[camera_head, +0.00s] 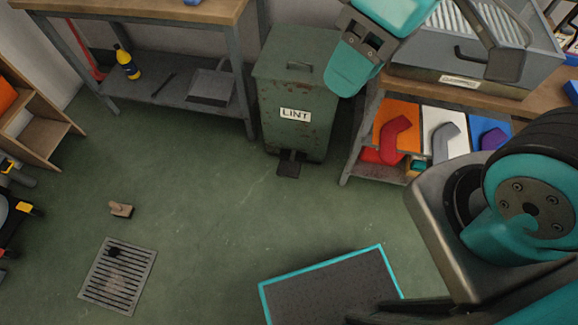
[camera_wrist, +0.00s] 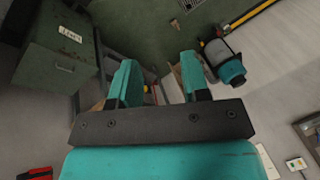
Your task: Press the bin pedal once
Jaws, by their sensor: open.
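The green, rust-marked lint bin (camera_head: 292,135) stands upright at the back centre of the head view, its lid down. Its dark pedal (camera_head: 289,168) sticks out at the foot of the front, just above the floor. In the wrist view the bin (camera_wrist: 48,62) is at upper left, label and lid handle showing; I cannot make out the pedal there. My gripper (camera_wrist: 158,74) is open, with two teal fingers apart and nothing seen between them. A teal part of my arm is beside the bin's upper right in the head view.
A workbench with a lower shelf (camera_head: 190,94) stands left of the bin, a shelf unit with coloured panels (camera_head: 437,132) right. The green floor before the pedal is clear. A wooden brush-like block (camera_head: 121,209), a floor grate (camera_head: 117,277) and a teal-edged mat (camera_head: 330,290) lie nearer.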

